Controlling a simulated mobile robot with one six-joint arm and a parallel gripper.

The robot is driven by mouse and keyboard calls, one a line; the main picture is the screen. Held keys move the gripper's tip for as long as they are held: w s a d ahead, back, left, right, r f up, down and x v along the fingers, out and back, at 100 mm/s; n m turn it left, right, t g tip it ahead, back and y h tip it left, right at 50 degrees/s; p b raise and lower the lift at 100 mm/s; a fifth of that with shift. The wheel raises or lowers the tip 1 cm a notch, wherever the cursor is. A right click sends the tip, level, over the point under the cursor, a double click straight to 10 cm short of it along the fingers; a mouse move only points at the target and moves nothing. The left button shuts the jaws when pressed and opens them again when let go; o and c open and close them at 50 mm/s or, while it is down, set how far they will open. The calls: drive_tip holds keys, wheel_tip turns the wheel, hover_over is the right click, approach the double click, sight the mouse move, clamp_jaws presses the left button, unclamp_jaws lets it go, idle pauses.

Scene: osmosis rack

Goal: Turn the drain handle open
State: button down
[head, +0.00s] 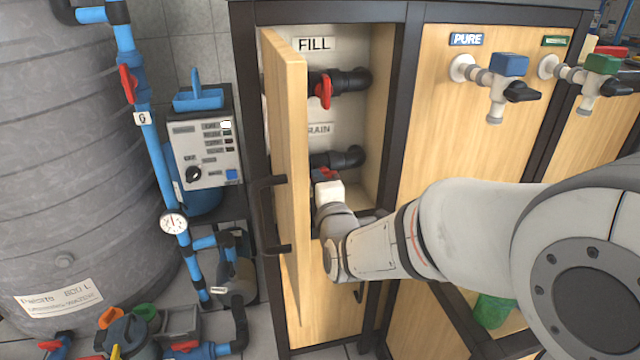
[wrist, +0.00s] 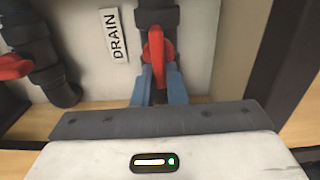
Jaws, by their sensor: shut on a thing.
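The red drain handle (wrist: 157,50) is on a dark pipe in the wrist view, beside the DRAIN label (wrist: 113,35). My gripper (wrist: 158,84) has its blue fingers on both sides of the handle's lower end and is shut on it. In the head view my gripper (head: 326,180) reaches into the open cabinet, below the partly hidden DRAIN label (head: 320,129). Only a little red of the handle shows there, and my wrist hides the rest. The handle's long side lies roughly along the pipe in the wrist view.
The red fill handle (head: 323,90) sits above, under the FILL label (head: 314,44); in the wrist view a red handle (wrist: 14,66) shows at left. The wooden cabinet door (head: 287,180) stands open just left of my gripper. The dark cabinet frame (head: 400,110) is to the right.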

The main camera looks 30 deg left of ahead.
drive_tip(key=shift+w+r, duration=0.1)
drive_tip(key=shift+r, duration=0.1)
drive_tip(key=c, duration=1.5)
unclamp_jaws()
drive_tip(key=shift+f, duration=0.2)
drive_tip(key=shift+o, duration=0.2)
drive_tip(key=p+v, duration=0.2)
drive_tip(key=v, duration=0.5)
drive_tip(key=shift+s+d, duration=0.25)
drive_tip(key=shift+s, duration=0.05)
drive_tip(key=w+d+r+m+g+h+p, duration=0.2)
drive_tip(key=d+r+m+h+p, duration=0.3)
drive_tip(key=d+r+p, duration=0.4)
drive_tip(key=w+d+r+m+g+h+p, duration=0.1)
drive_tip(key=d+r+m+g+h+p, duration=0.1)
drive_tip(key=d+r+m+p, duration=0.75)
drive_tip(key=s+d+r+m+g+h+p, duration=0.2)
drive_tip(key=s+d+r+m+p, duration=0.4)
drive_tip(key=d+p, duration=0.3)
drive_tip(key=s+d+r+m+g+h+p, duration=0.2)
drive_tip(key=s+d+r+m+g+p, duration=0.3)
drive_tip(key=d+p, duration=0.5)
drive_tip(key=s+r, duration=0.2)
drive_tip(key=s, duration=0.1)
drive_tip(key=shift+s+r+m+h+p, duration=0.2)
drive_tip(key=shift+r+m+h+p, duration=0.05)
drive_tip(key=shift+m+h+p, duration=0.1)
